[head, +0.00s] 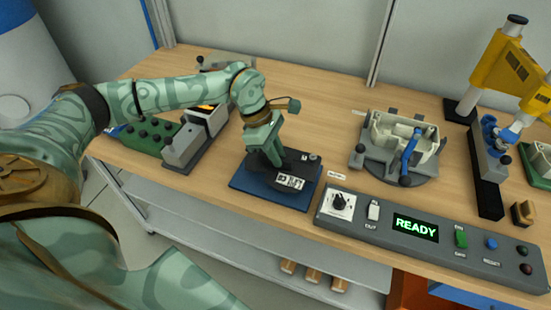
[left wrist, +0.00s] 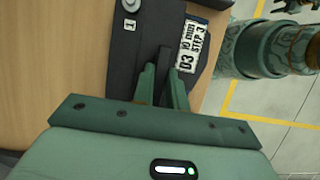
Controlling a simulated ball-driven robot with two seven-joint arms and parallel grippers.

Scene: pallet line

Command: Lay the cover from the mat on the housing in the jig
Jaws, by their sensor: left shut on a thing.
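The cover (head: 298,165) is a dark grey plate with a white label and an upright grip. It lies on the blue mat (head: 242,183) near the front of the bench. My left gripper (head: 270,158) is shut on the grip from above. In the left wrist view, both fingers (left wrist: 164,82) close around the dark grip of the cover (left wrist: 128,55), beside the label. The cream housing (head: 382,135) sits in the grey jig (head: 372,163), right of the mat, with its open top showing and a blue lever over it. My right gripper is not in view.
A control panel (head: 372,223) reading READY runs along the front edge. A grey-and-green device (head: 185,148) stands left of the mat. A yellow-and-black press-like stand (head: 500,65) is at the right. Bare bench lies between mat and jig and behind them.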

